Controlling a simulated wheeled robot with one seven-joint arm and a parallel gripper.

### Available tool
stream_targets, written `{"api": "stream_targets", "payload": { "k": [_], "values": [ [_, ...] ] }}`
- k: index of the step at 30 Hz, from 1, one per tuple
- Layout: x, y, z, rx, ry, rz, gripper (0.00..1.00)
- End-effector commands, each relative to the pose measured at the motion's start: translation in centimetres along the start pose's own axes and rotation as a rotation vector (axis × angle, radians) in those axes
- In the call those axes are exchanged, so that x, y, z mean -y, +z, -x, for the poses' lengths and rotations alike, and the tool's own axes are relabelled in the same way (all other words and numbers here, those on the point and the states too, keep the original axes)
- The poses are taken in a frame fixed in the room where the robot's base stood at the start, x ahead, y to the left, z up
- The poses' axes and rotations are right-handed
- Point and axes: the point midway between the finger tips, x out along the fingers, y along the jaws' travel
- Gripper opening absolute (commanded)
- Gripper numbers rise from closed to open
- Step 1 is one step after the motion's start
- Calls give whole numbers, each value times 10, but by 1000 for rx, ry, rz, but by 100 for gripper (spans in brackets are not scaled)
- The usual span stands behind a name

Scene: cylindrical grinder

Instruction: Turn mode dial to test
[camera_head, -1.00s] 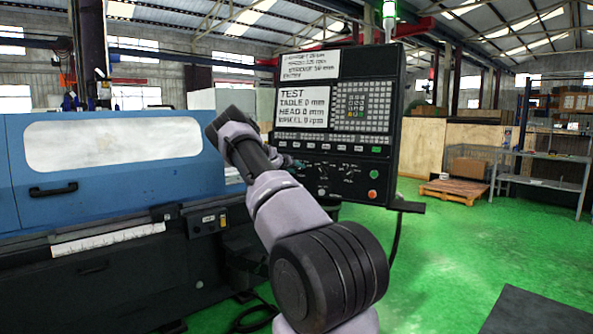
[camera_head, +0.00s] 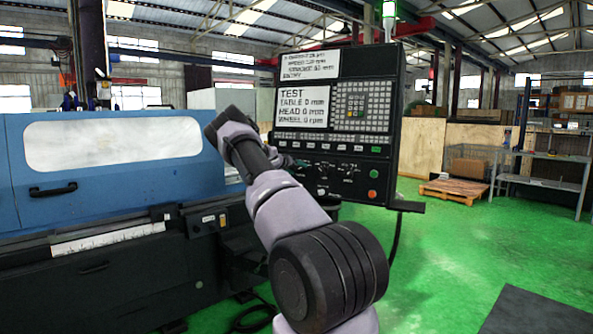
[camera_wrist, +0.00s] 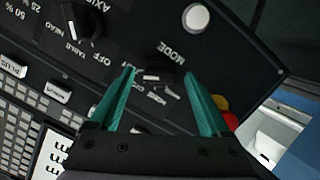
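The black mode dial (camera_wrist: 164,73), with the word MODE beside it, is in the wrist view on the dark control panel (camera_wrist: 150,32). My gripper (camera_wrist: 159,72) has two teal fingers, spread apart, with tips on either side of the dial. A gap shows between the fingers and the dial; I cannot tell whether they touch it. In the head view my gripper is mostly hidden behind my arm. The panel's screen (camera_head: 300,107) reads TEST, TABLE 0 mm, HEAD 0 mm, WHEEL 0 rpm.
Another dial (camera_wrist: 80,20), labelled AXIS, sits at upper left in the wrist view. A white round button (camera_wrist: 196,18) is above the mode dial. Red (camera_wrist: 231,121) and yellow (camera_wrist: 220,102) parts show beside the right finger. The blue machine (camera_head: 110,170) stands left of the panel.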

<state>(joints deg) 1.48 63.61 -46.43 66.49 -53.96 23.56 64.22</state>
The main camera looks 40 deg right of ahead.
Motion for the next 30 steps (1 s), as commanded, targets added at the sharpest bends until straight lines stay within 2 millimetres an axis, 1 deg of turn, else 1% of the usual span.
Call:
{"api": "stream_targets", "payload": {
  "k": [2, 5, 12, 15, 18, 23, 30],
  "values": [
    [1, -1, 3, -1, -1, 1, 80],
    [2, -1, 14, -1, -2, 1, 80],
    [1, -1, 62, -1, -2, 0, 80],
    [2, 0, 80, -1, -2, 2, 80],
    [1, 0, 95, -1, -1, 1, 80],
    [0, 0, 106, 1, -1, 0, 80],
    [0, 0, 108, 0, 0, 0, 80]
  ]
}}
